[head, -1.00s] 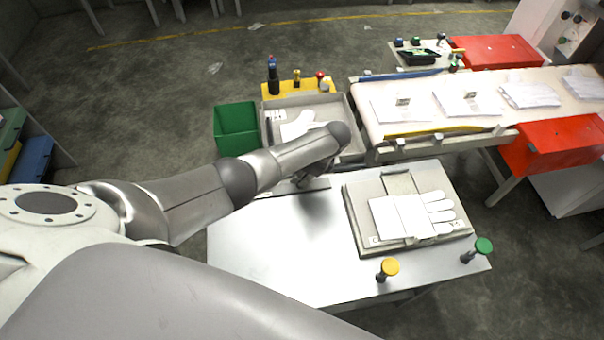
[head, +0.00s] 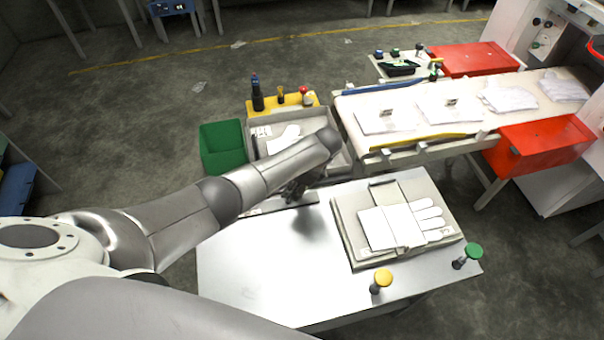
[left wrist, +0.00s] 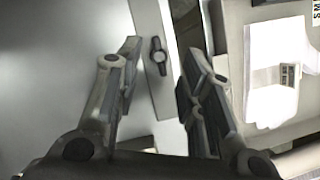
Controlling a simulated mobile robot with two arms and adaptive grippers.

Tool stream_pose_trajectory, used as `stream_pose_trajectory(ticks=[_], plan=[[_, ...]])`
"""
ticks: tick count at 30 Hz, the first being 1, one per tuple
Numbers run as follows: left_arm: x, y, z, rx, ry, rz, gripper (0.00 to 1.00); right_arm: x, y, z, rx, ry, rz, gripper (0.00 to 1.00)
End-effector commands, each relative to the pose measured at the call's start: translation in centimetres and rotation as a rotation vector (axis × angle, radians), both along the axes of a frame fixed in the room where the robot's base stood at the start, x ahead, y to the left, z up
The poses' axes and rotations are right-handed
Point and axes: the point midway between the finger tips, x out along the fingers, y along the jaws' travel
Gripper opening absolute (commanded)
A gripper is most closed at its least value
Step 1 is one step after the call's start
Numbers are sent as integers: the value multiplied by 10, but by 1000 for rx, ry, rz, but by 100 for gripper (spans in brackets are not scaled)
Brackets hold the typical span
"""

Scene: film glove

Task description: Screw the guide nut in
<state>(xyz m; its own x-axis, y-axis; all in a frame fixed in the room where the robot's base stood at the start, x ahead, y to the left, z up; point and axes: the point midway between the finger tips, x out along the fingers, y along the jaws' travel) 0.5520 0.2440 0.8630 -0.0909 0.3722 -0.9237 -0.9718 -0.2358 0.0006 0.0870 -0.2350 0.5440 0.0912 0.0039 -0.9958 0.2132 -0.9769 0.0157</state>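In the left wrist view, a small dark round nut (left wrist: 158,56) with short tabs above and below sits on a pale metal strip (left wrist: 150,20). I take it for the guide nut. My left gripper (left wrist: 160,50) is open, with one finger on each side of the nut and visible gaps to both. Nothing is held. In the head view, my left gripper (head: 297,191) is small and dark under the end of my arm, over the strip (head: 270,206) at the table's back edge. The nut cannot be made out there. My right gripper is not in view.
A plate with a white glove (head: 400,225) lies on the metal table (head: 250,265). Yellow (head: 383,278) and green (head: 473,250) knobs stand at its front edge. A grey tray (head: 340,158), green bin (head: 222,147) and conveyor (head: 400,100) stand behind. The table's left part is clear.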

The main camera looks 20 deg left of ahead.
Motion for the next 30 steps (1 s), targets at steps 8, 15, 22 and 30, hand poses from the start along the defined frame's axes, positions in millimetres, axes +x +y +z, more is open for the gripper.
stream_pose_trajectory(ticks=[8, 15, 22, 30], plan=[[7, -23, 56, -1, -6, -2, 36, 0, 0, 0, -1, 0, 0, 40], [9, -32, 80, -1, -2, -1, 36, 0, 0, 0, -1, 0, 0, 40], [9, -34, 83, 0, -2, -1, 36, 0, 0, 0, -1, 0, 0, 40], [9, -34, 83, 0, -1, -2, 36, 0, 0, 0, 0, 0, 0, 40]])
